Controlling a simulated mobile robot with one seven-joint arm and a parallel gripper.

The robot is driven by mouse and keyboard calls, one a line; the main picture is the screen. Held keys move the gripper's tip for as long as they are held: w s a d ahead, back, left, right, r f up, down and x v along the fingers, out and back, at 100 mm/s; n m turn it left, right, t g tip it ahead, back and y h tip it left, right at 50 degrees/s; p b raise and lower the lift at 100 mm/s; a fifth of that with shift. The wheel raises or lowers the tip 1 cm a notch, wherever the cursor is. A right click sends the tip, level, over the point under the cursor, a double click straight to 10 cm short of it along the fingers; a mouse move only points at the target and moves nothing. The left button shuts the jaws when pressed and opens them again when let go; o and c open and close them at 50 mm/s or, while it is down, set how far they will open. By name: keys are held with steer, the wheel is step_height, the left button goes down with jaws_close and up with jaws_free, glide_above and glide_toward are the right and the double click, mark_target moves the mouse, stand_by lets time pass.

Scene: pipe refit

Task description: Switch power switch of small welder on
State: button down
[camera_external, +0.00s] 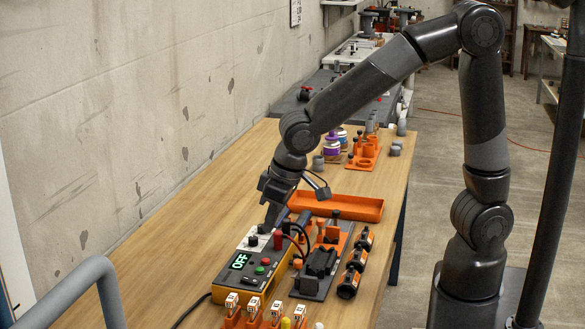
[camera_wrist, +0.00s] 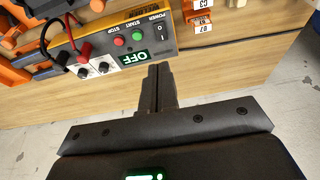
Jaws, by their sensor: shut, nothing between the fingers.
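The black power switch (camera_wrist: 160,30) sits under the label POWER, beside the green start button (camera_wrist: 137,37) and red stop button (camera_wrist: 119,42). My gripper (camera_wrist: 158,70) is shut and empty, its fingertips appearing just below the switch and right of the display in the wrist view. In the external view my gripper (camera_external: 268,226) is over the welder's far end, near the knobs; contact cannot be told.
Two black knobs on a white panel (camera_wrist: 91,70) and red and black cables adjoin the buttons. Orange holders (camera_external: 265,318) stand in front, an orange tray (camera_external: 338,207) behind. The bench's left side by the wall is clear.

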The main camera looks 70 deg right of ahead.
mark_target(244, 278)
steer(key=shift+r, duration=0.1)
steer(key=shift+w+r+t, duration=0.2)
steer(key=shift+w+t, duration=0.1)
steer(key=shift+w, duration=0.45)
steer(key=x, duration=1.4)
steer(key=shift+s, duration=0.4)
